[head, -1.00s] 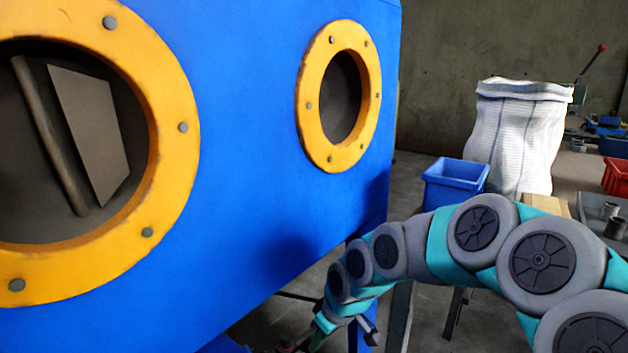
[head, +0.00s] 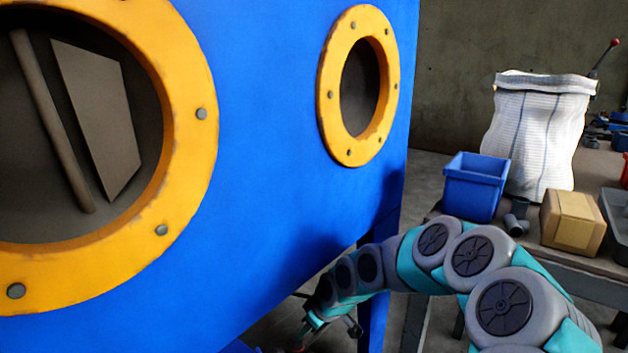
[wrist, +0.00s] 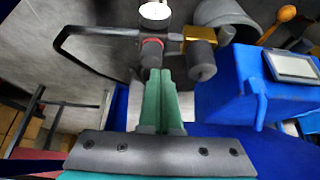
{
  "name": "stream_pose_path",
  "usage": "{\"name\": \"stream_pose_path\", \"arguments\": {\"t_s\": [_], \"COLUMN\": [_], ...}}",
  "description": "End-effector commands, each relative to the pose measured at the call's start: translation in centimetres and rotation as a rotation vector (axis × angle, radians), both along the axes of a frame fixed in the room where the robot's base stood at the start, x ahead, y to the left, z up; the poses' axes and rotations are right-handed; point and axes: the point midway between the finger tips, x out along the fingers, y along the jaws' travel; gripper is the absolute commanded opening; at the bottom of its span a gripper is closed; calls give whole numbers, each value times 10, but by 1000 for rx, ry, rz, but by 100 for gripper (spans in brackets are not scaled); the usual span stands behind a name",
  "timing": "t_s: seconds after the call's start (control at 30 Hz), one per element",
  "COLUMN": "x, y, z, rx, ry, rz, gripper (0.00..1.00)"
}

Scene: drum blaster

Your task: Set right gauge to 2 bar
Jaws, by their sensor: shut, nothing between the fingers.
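In the wrist view a small round gauge (wrist: 154,12) with a white face stands at the top centre. Its reading is too small to tell. Below it is a dark fitting with a red ring (wrist: 152,41). A brass block (wrist: 198,34) and a dark cylindrical knob (wrist: 202,60) sit to its right. My gripper (wrist: 160,76) has its green fingers together, empty, with their tips just below the fitting in the picture. Whether they touch it I cannot tell. In the head view the gripper end is low, beside the blue cabinet (head: 270,180), and the gauge cannot be made out.
A dark bent handle or pipe (wrist: 62,40) reaches left from the fitting. A blue housing (wrist: 225,95) with a framed panel (wrist: 292,65) is close on the right. In the head view a bench with a blue bin (head: 475,188), cardboard box (head: 573,220) and white sack (head: 537,130) stands right.

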Motion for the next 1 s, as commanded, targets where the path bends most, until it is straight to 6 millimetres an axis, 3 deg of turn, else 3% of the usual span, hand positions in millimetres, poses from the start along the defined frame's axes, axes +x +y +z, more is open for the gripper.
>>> {"name": "stream_pose_path", "arguments": {"t_s": [0.2, 0.4, 1.0], "x": [0, 0, 1], "y": [-1, -1, 0], "z": [-31, -46, -47], "rx": [0, -1, 0], "ry": [2, 3, 2], "rz": [-3, -1, 0], "gripper": [0, 0, 0]}}
